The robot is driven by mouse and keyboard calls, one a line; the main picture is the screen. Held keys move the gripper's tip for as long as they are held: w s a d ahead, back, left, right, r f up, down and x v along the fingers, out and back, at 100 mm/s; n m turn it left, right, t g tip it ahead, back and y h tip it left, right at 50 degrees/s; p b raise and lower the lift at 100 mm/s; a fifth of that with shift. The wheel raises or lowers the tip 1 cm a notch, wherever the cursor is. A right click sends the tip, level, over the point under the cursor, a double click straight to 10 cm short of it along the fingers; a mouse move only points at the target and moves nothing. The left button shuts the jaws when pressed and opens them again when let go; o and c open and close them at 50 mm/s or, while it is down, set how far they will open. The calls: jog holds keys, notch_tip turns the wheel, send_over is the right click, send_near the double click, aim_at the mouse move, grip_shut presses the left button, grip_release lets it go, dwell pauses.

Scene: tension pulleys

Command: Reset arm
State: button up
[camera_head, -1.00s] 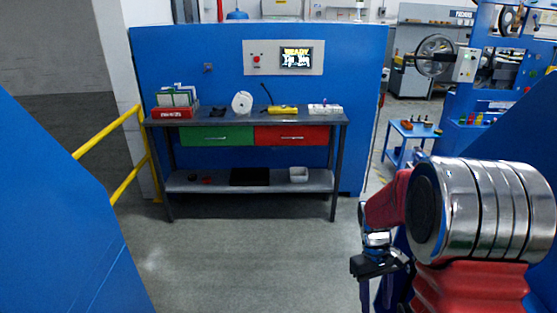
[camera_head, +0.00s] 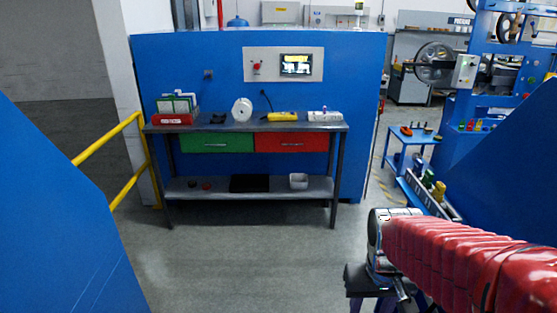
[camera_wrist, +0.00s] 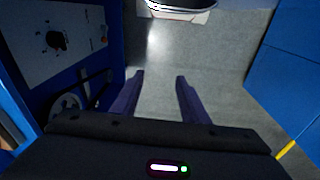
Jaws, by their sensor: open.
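My gripper shows in the wrist view (camera_wrist: 160,98) with its two dark fingers apart and nothing between them. Bare grey floor shows between and beyond the fingers. In the head view my gripper's dark body (camera_head: 372,280) is at the lower right, below the end of my red arm, and its fingertips are cut off by the bottom edge. It is well in front of the workbench and touches nothing that I can see.
A workbench (camera_head: 258,186) with a green drawer (camera_head: 217,139) and a red drawer (camera_head: 292,139) stands ahead. A yellow railing (camera_head: 108,137) is at left. A blue cart (camera_head: 408,150) and machine stand at right. Blue panels flank both sides. The middle floor is clear.

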jog(key=s+a+r+t, duration=0.3)
jog(key=s+r, duration=0.3)
jog(key=r, duration=0.3)
jog(key=shift+s+a+r+n+t, duration=0.3)
jog(key=shift+s+r+t, duration=0.1)
jog(key=shift+t, duration=0.4)
jog(key=shift+c, duration=0.3)
